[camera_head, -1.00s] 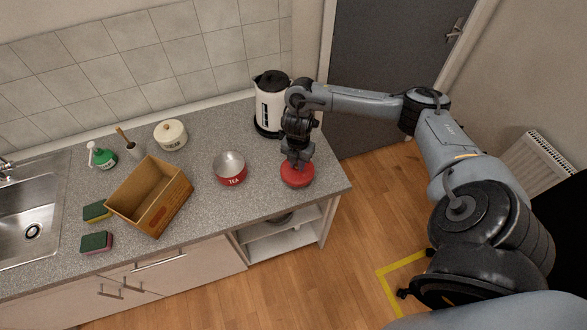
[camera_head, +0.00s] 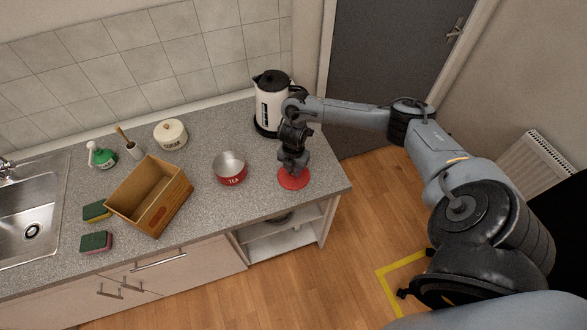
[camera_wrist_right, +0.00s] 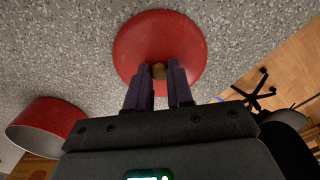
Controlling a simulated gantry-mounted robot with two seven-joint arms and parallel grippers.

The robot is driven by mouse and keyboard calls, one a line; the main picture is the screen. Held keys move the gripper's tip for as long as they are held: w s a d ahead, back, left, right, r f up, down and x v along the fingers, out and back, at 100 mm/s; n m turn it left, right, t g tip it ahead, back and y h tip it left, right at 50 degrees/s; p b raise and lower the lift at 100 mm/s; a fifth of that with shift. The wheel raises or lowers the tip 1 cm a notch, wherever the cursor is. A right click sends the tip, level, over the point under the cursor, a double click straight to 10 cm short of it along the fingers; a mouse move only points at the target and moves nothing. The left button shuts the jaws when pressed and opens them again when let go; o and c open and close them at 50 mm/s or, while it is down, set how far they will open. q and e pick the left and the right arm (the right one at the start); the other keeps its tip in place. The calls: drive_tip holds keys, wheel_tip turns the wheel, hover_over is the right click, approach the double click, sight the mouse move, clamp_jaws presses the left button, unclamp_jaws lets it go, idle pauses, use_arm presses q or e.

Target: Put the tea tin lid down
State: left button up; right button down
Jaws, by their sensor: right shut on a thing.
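The red tea tin lid (camera_head: 293,181) is at the right end of the grey counter, low over or on its surface; I cannot tell if it touches. In the right wrist view the round lid (camera_wrist_right: 160,30) has a small wooden-coloured knob between my fingers. My right gripper (camera_head: 294,170) points down and is shut on this knob; its fingertips (camera_wrist_right: 159,72) show in the wrist view. The open red tea tin (camera_head: 231,176), marked TEA, stands left of the lid, and its side shows in the wrist view (camera_wrist_right: 42,125). My left gripper is not in view.
A white kettle (camera_head: 271,104) stands behind my right gripper. The counter's right edge is close to the lid. Bare counter lies around the lid.

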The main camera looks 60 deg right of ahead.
drive_tip(key=shift+f, duration=0.2)
drive_tip(key=c, duration=1)
unclamp_jaws()
drive_tip(key=shift+r, duration=0.1)
drive_tip(key=shift+r, duration=0.1)
